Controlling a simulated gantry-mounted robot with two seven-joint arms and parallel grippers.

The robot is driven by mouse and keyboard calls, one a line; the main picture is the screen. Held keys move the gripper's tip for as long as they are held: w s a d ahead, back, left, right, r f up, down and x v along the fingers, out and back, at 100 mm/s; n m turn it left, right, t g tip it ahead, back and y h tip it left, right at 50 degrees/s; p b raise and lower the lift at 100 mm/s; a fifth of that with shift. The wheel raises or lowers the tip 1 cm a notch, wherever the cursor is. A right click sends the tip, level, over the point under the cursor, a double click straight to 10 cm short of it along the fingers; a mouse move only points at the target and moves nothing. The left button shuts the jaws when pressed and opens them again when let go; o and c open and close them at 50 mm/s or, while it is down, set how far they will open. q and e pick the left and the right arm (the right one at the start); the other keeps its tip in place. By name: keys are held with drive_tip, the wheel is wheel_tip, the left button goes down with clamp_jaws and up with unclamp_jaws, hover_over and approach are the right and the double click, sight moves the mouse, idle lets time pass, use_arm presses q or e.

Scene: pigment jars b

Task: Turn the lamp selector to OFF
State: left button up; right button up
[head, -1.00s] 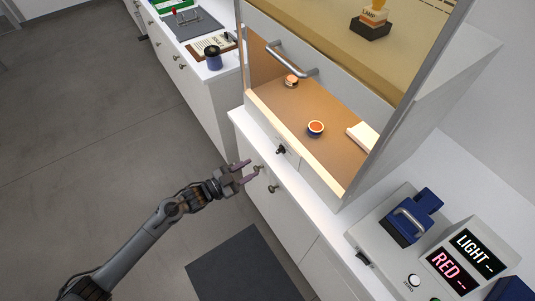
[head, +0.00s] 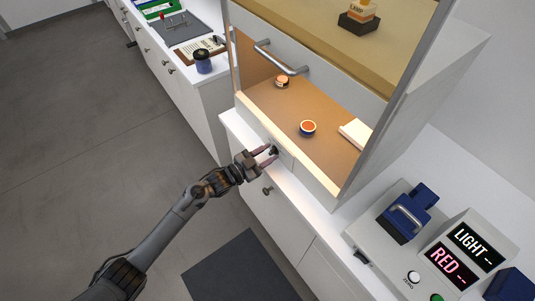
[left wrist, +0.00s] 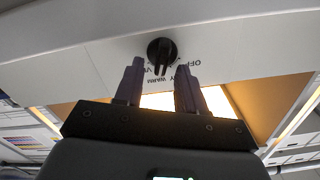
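The lamp selector is a black knob (head: 273,150) on the white front panel of the lit cabinet. In the left wrist view the selector (left wrist: 161,52) shows with its bar pointing down the picture. Printed labels beside it include OFF (left wrist: 196,55) to its right and WARM below; others are hard to read. My left gripper (head: 271,154) is open, its fingertips at the selector. In the left wrist view the two purple fingers (left wrist: 160,70) stand either side of the selector's bar; contact cannot be told. My right gripper is not in view.
The lit cabinet holds an orange-topped jar (head: 308,128) and another small jar (head: 282,82) behind a raised front with a metal handle (head: 281,58). A device with LIGHT and RED displays (head: 463,256) stands at the right. Drawer knobs (head: 267,190) stick out below the counter.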

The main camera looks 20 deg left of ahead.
use_arm(q)
drive_tip(key=shift+w, duration=0.1)
clamp_jaws()
drive_tip(key=shift+n, duration=0.3)
drive_tip(key=n+p, duration=0.1)
drive_tip(key=n, duration=0.2)
drive_tip(key=shift+w+a+r+p, duration=0.1)
drive_tip(key=shift+w+r+p, duration=0.05)
drive_tip(key=shift+p, duration=0.2)
drive_tip(key=n, duration=0.1)
drive_tip(key=n+p, duration=0.1)
drive_tip(key=n, duration=0.1)
drive_tip(key=shift+w+a+n, duration=0.15)
drive_tip(key=shift+a+n, duration=0.05)
drive_tip(key=shift+n, duration=0.1)
drive_tip(key=n+p, duration=0.1)
drive_tip(key=n, duration=0.3)
drive_tip(key=shift+w+a+p, duration=0.1)
drive_tip(key=shift+a+p, duration=0.1)
drive_tip(key=shift+p, duration=0.1)
drive_tip(key=n, duration=0.4)
drive_tip(key=shift+w+a+f+n+p, duration=0.1)
drive_tip(key=shift+a+f+n+p, duration=0.05)
drive_tip(key=shift+f+n+p, duration=0.2)
drive_tip(key=shift+f, duration=0.1)
